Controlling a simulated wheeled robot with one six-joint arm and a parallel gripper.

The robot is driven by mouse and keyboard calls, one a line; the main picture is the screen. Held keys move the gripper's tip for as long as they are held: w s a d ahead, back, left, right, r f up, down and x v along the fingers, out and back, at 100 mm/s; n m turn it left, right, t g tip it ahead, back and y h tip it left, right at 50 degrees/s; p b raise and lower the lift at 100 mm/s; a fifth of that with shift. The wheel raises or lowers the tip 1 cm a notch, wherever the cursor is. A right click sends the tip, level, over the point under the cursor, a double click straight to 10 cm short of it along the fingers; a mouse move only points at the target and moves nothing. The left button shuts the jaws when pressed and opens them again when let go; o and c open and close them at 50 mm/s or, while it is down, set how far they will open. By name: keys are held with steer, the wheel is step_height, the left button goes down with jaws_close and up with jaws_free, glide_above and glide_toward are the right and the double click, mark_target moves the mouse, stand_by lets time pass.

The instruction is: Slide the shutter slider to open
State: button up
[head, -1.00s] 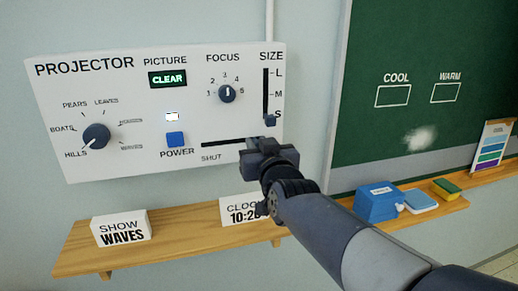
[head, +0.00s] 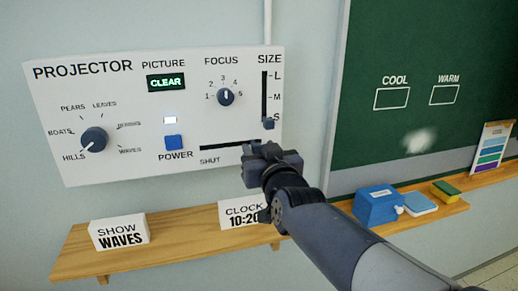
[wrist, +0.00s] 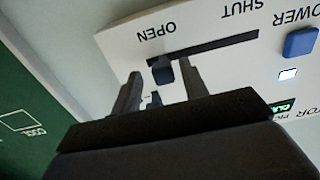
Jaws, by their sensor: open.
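The white projector panel (head: 120,172) hangs on the wall. Its shutter slot (head: 225,147) runs along the lower right, with SHUT printed below its left end. In the wrist view, turned upside down, the dark shutter slider knob (wrist: 163,71) sits at the OPEN end of the slot (wrist: 215,45). In the head view my gripper (head: 262,150) hides the knob and the OPEN label. My gripper is open, with one finger on each side of the knob in the wrist view; I cannot tell whether either finger touches it.
The size slider knob (head: 268,123) is just above my gripper, at S. A wooden shelf (head: 180,238) below holds a SHOW WAVES sign (head: 119,232) and a clock sign (head: 240,212). The blue box (head: 378,205) stands on the chalkboard ledge at right.

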steer(key=v, duration=0.9)
steer(key=shift+s+p, duration=0.2)
steer(key=shift+p, duration=0.1)
steer(key=shift+x, duration=5.45)
